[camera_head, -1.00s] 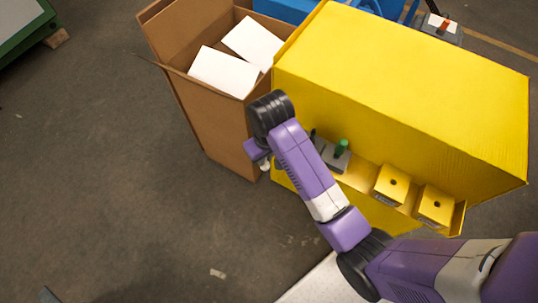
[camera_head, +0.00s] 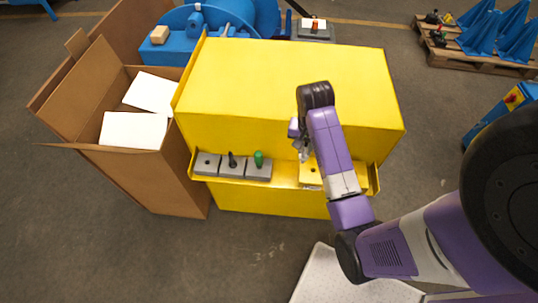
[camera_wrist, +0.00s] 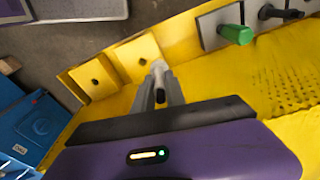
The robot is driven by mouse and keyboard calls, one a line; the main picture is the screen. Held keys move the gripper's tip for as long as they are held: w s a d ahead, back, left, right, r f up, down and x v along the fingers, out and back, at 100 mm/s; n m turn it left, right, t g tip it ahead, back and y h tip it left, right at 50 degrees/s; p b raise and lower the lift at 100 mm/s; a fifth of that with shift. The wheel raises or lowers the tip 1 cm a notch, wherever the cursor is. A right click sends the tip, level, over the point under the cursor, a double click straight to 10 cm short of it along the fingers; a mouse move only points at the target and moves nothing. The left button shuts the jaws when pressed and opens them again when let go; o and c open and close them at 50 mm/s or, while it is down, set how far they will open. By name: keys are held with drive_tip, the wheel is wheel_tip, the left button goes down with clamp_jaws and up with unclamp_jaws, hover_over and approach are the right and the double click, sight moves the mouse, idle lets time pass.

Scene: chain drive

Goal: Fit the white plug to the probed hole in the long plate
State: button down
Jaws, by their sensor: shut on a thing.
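My gripper (camera_wrist: 160,92) is shut on the white plug (camera_wrist: 158,66), whose pale end shows between the fingertips in the wrist view. In the head view my gripper (camera_head: 303,153) hangs over the ledge, by the left yellow block (camera_head: 310,172). The wrist view shows two yellow blocks with dark holes, one (camera_wrist: 138,53) just beyond the fingertips and one (camera_wrist: 93,77) to its left. The plug appears apart from both. A grey plate row (camera_head: 207,164) has an open hole, a black pin (camera_head: 232,160) and a green plug (camera_head: 259,159). My arm partly hides the yellow blocks.
The ledge (camera_head: 285,181) runs along the front of a large yellow case (camera_head: 250,80), which rises close behind my gripper. An open carton (camera_head: 175,180) with white boxes stands to the left. Open floor lies in front.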

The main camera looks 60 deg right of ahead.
drive_tip(key=s+m, duration=0.1)
drive_tip(key=s+d+m, duration=0.1)
drive_tip(key=s+d+r+m, duration=0.1)
drive_tip(key=s+m, duration=0.1)
drive_tip(key=shift+s+d, duration=0.1)
drive_tip(key=shift+d, duration=0.1)
drive_tip(key=shift+f, duration=0.15)
wheel_tip(320, 180, down, 6)
drive_tip(key=shift+r+b, duration=0.2)
drive_tip(key=shift+b, duration=1.05)
drive_tip(key=shift+p, duration=1.25)
idle(0.9)
drive_tip(key=shift+f+b, duration=1.05)
drive_tip(key=shift+f, duration=1)
drive_tip(key=c, duration=1.3)
unclamp_jaws()
